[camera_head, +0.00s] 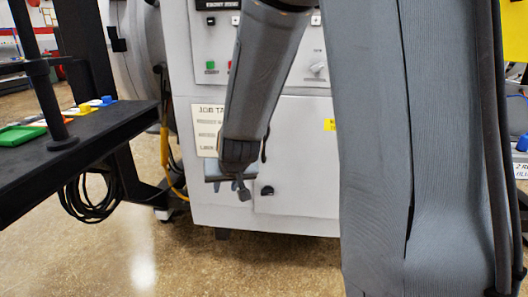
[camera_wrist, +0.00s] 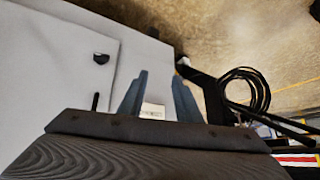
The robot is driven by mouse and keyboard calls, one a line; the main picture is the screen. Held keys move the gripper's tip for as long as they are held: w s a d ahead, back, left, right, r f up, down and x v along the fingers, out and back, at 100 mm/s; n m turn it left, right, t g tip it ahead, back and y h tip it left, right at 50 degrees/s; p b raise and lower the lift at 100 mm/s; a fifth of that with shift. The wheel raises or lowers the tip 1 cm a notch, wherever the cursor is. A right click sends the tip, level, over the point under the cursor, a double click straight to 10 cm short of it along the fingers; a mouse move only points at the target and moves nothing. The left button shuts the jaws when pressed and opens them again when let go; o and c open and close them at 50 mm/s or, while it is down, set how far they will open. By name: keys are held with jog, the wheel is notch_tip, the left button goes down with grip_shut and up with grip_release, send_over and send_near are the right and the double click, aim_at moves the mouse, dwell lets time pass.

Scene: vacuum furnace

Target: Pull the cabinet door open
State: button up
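The white cabinet (camera_head: 215,215) stands in the middle of the head view. Its door (camera_head: 300,150) is the flat lower panel, partly hidden on the right by my arm, and looks shut. A small black knob (camera_head: 267,190) sits low near the door's left edge; it also shows in the wrist view (camera_wrist: 101,58). My gripper (camera_head: 243,188) hangs just left of the knob, in front of the cabinet. In the wrist view my gripper (camera_wrist: 160,76) has its two fingers apart with nothing held between them. The knob lies outside the fingers, to their left.
A black table (camera_head: 60,160) with coloured trays and blocks stands at the left. Black cable coils (camera_head: 90,205) hang beneath it, and they show in the wrist view (camera_wrist: 245,90). A paper label (camera_head: 205,128) is on the cabinet. The floor (camera_head: 270,265) in front is clear.

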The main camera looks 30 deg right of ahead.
jog(key=w+d+m+t+h+b, duration=0.2)
jog(key=w+d+b, duration=0.15)
jog(key=w, duration=0.35)
jog(key=w+d+m+t+h+b, duration=0.1)
jog(key=w+d+t+h+b, duration=0.15)
jog(key=w+d, duration=0.3)
jog(key=r+m+h+b, duration=0.1)
jog(key=m+h+b, duration=0.3)
jog(key=h, duration=0.4)
send_over(263, 159)
jog(key=shift+w+d+r+t, duration=0.1)
jog(key=shift+w+d+t, duration=0.15)
jog(key=shift+w+t, duration=0.1)
grip_shut()
